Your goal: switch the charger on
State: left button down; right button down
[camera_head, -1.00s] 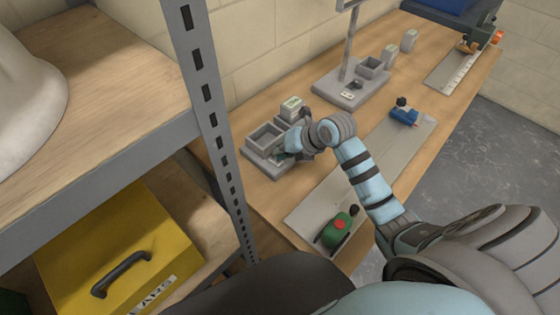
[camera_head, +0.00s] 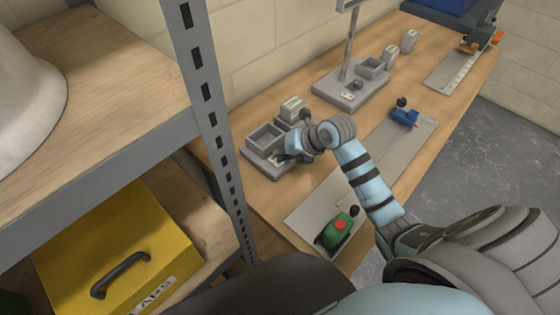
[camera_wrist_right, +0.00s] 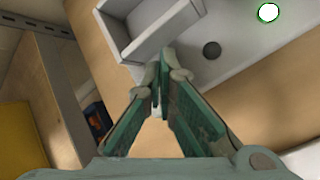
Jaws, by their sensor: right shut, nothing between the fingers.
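The grey charger (camera_head: 264,138) stands on the wooden bench against the wall, with an open, empty-looking square bay. A pale block like a battery (camera_head: 291,106) stands at its far side. My right gripper (camera_head: 284,160) is at the charger's front, shut and empty. In the right wrist view its fingertips (camera_wrist_right: 165,58) meet just beside the bay wall (camera_wrist_right: 160,35). A dark round knob or button (camera_wrist_right: 212,50) is right of the fingertips, apart from them in the picture. A bright white disc with a green rim (camera_wrist_right: 268,12) shows on the charger beyond it. My left gripper is out of view.
A second grey stand with a post and box (camera_head: 352,92) is farther along the bench, with two pale blocks (camera_head: 390,56) behind. A green tool (camera_head: 337,231) and a blue tool (camera_head: 404,115) lie on grey mats. A metal shelf post (camera_head: 212,110) rises at left.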

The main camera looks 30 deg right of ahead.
jog(key=shift+w+r+p, duration=0.1)
jog(key=shift+r+p, duration=0.6)
jog(key=shift+r, duration=0.1)
jog(key=r+p, duration=0.5)
jog(key=shift+w+a, duration=0.15)
jog(key=shift+w, duration=0.1)
